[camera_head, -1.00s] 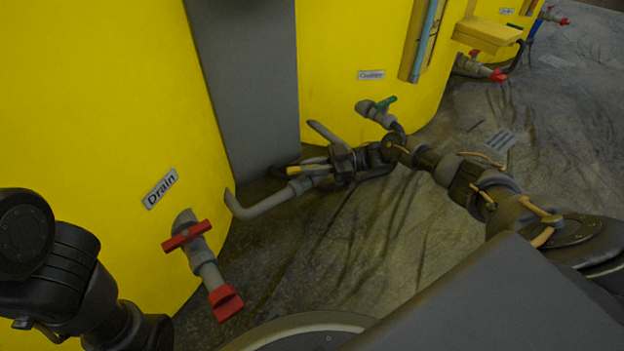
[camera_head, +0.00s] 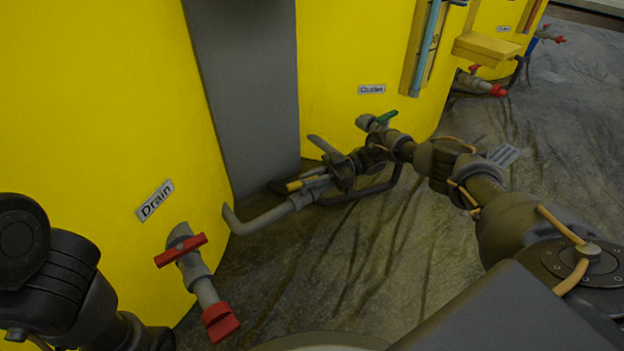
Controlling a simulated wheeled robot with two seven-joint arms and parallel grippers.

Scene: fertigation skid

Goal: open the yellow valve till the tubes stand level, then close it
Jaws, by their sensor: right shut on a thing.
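The yellow valve handle (camera_head: 306,183) sits on the grey pipe low between the two nearer yellow tanks. My right gripper (camera_head: 308,172) is at this handle and shut on it, with one pale finger showing above it; the gripper's wrist hides part of the valve. A sight tube (camera_head: 428,45) with blue in it stands on a board on the middle tank; its top is cut off by the picture's edge. Another tube board (camera_head: 533,14) shows only partly on the far tank, and its level cannot be read. My left arm shows at lower left, but its gripper is out of view.
A red-handled drain valve (camera_head: 181,250) juts from the left tank (camera_head: 120,110). A green-handled outlet valve (camera_head: 384,118) is just behind my right wrist. A yellow box (camera_head: 487,46) and more red-handled valves (camera_head: 497,90) stand farther back. The dark floor sheet (camera_head: 400,240) is wrinkled but open.

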